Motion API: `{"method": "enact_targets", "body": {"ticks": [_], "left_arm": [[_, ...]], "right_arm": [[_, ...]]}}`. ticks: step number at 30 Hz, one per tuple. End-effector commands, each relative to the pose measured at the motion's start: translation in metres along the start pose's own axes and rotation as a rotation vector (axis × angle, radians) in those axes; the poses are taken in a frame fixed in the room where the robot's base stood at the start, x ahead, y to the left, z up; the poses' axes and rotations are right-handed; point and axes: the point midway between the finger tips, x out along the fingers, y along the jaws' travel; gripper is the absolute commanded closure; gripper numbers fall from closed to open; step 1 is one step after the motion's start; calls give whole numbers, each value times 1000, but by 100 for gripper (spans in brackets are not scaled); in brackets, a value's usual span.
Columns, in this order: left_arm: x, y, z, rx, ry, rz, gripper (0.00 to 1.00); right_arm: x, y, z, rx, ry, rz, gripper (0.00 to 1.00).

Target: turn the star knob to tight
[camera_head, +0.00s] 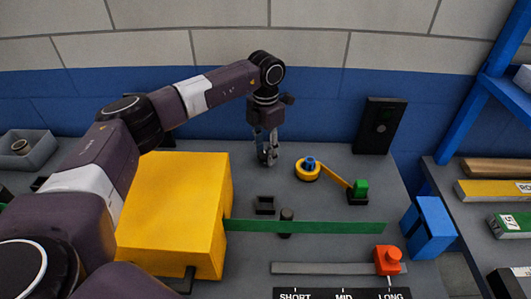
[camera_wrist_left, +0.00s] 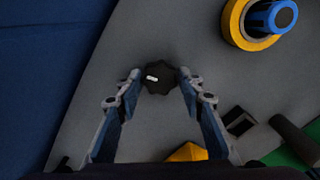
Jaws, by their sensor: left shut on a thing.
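The star knob (camera_wrist_left: 160,77) is dark and lobed with a short white mark on its left part. In the left wrist view it sits between the fingertips of my left gripper (camera_wrist_left: 159,80), which is shut on it. No label for tight is readable. My right gripper is in neither view.
A yellow box (camera_head: 175,215) stands left of the gripper. A yellow ring with a blue knob (camera_head: 309,165) and an arm to a green block (camera_head: 361,187) is to the right. A green strip (camera_head: 310,227) and an orange slider (camera_head: 388,260) lie nearer. A black box (camera_head: 380,125) stands behind.

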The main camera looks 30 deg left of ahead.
Motion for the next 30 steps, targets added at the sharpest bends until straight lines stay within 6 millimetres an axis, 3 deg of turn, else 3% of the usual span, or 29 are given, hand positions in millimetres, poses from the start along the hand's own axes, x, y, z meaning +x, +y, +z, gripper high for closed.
{"method": "enact_targets", "body": {"ticks": [12,30], "left_arm": [[-1,1,1,244,-5,2,89],[-2,1,1,303,-5,3,89]], "right_arm": [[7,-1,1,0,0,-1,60],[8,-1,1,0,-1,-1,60]]}}
